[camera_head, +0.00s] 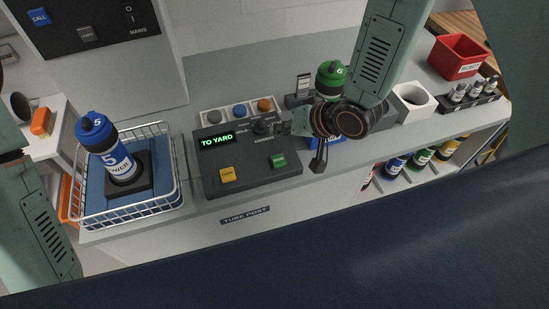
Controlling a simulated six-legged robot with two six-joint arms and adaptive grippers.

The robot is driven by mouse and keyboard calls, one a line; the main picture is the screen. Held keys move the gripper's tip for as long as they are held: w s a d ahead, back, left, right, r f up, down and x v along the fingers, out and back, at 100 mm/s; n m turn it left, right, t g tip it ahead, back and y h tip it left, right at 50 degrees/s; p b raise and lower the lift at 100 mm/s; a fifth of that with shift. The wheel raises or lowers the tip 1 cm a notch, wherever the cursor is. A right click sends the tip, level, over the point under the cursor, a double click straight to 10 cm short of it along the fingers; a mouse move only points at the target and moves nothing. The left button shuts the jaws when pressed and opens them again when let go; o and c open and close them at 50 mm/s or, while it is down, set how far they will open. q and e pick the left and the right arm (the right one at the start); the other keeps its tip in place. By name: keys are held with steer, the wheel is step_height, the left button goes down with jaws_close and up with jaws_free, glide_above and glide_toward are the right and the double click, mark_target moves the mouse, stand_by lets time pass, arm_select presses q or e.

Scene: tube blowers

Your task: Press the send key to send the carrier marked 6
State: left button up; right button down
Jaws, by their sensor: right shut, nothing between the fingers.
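A dark console (248,178) on the counter has a lit display (217,139) reading "TO YARD". A yellow key (227,175) and a green key (279,160) are on its front part; their labels are too small to read. A dark knob (262,128) is at its upper right. The carrier marked 6 (331,77), with a green cap, stands upright behind my right arm, its lower part hidden. My right gripper (284,128) is shut and empty, pointing left beside the knob; I cannot tell whether it touches it. My left gripper is out of view.
A blue carrier marked 5 (121,166) stands in a wire basket (180,190) at left. A red bin (457,57), a white holder (411,102) and a rack of small bottles (470,95) are at right. More carriers (396,164) sit below the counter.

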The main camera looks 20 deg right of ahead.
steer(key=b, duration=0.7)
glide_above(281, 162)
step_height(281, 162, down, 8)
steer(key=shift+r, duration=0.25)
steer(key=shift+d+f+b, duration=0.1)
steer(key=shift+f+b, duration=0.3)
steer(key=shift+f, duration=0.3)
steer(key=shift+w+f, duration=0.1)
steer(key=shift+f, duration=0.05)
steer(key=shift+w, duration=0.15)
steer(key=shift+s, duration=0.25)
steer(key=shift+w, duration=0.2)
steer(key=shift+s, duration=0.15)
